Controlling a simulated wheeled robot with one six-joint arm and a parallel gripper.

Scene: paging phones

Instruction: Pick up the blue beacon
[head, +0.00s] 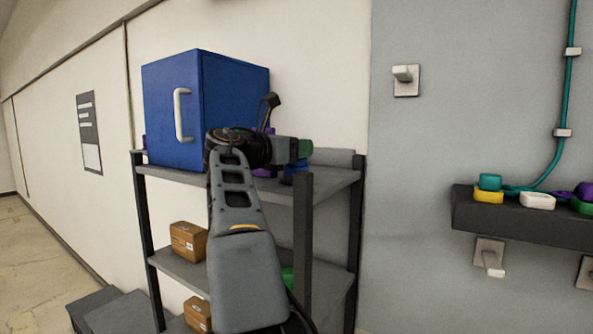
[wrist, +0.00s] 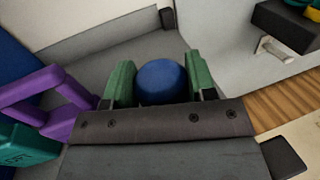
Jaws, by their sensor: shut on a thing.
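The blue beacon (wrist: 161,82) shows in the wrist view as a round blue dome between the two green finger pads of my gripper (wrist: 160,85). The pads press against it on both sides. In the head view my gripper (head: 303,150) is over the right part of the rack's top shelf, and a bit of the blue beacon (head: 295,173) shows below it. My arm hides much of that area. I cannot tell whether the beacon touches the shelf.
A blue box with a white handle (head: 165,112) stands on the top shelf (head: 335,178), left of my gripper. A purple frame-shaped thing (wrist: 45,98) and a teal block (wrist: 28,148) lie left in the wrist view. A dark wall ledge (head: 475,213) holds several coloured phones at right.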

